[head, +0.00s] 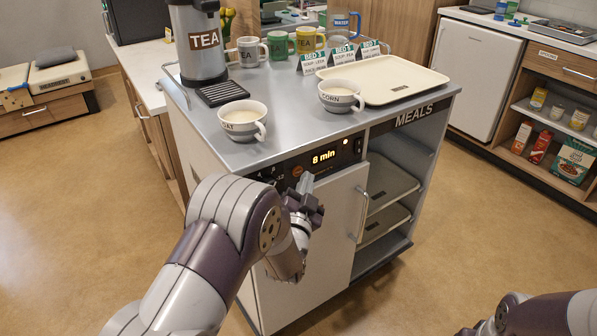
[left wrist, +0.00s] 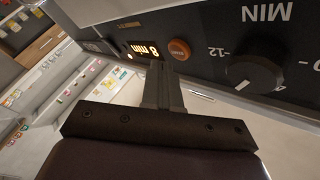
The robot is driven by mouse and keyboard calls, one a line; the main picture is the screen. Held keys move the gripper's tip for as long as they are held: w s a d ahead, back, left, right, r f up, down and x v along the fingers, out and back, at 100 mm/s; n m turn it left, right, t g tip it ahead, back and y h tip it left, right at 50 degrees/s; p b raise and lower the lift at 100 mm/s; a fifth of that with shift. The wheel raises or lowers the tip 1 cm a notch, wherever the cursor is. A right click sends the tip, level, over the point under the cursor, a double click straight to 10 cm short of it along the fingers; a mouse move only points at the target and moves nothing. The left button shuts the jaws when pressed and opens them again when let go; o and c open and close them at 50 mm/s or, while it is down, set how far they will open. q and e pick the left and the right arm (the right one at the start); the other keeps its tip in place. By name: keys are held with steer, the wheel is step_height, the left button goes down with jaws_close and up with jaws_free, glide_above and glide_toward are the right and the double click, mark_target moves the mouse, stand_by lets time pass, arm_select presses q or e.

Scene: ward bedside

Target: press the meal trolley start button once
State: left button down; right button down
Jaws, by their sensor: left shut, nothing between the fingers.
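The meal trolley (head: 300,262) stands in front of me, with a dark control panel along its upper front edge. The panel has a lit display reading "8 min" (head: 323,156), also clear in the left wrist view (left wrist: 145,50). Beside it is a round orange button (head: 297,171), seen close up in the left wrist view (left wrist: 179,49); its lettering is too small to read. A black dial (left wrist: 252,73) marked MIN is beyond it. My left gripper (head: 306,184) is shut and empty, its fingertips just before the panel near the button. I cannot tell whether they touch.
A door handle (head: 362,216) sticks out below the panel. Part of my right arm shows at the lower right. The floor around is clear.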

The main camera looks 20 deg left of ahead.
arm_select(q)
steer(key=s+d, duration=0.1)
steer(key=d, duration=0.1)
steer(key=s+d, duration=0.2)
stand_by(0.6)
stand_by(0.6)
